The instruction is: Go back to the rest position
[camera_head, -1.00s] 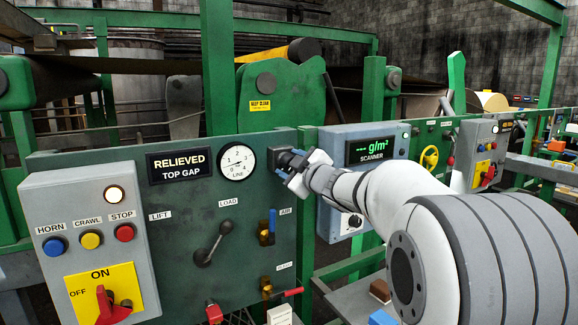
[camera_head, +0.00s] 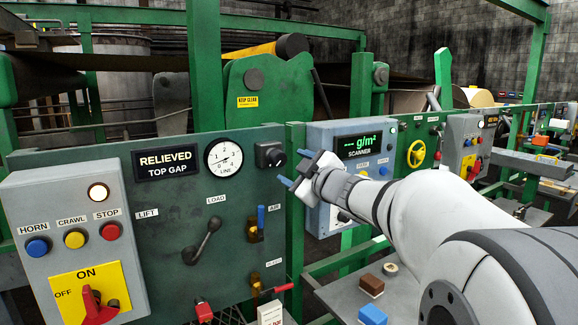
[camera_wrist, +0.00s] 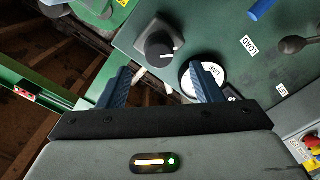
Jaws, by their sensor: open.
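My gripper (camera_head: 287,168) is open and empty. It stands in front of the green control panel (camera_head: 185,240), a little right of and below a black knob (camera_head: 270,154), and apart from it. In the wrist view the two blue fingers of my gripper (camera_wrist: 160,88) are spread wide. The black knob (camera_wrist: 158,42) shows beyond them, and the line gauge (camera_wrist: 214,74) is partly hidden behind the right finger. The line gauge (camera_head: 224,158) is clear of the arm in the head view.
A grey switch box (camera_head: 60,205) with buttons and a red switch is at the left. A load lever (camera_head: 203,243) and the scanner box (camera_head: 347,140) flank the arm. Below it, a grey shelf (camera_head: 340,290) bears a blue block (camera_head: 372,314) and a brown block (camera_head: 371,285).

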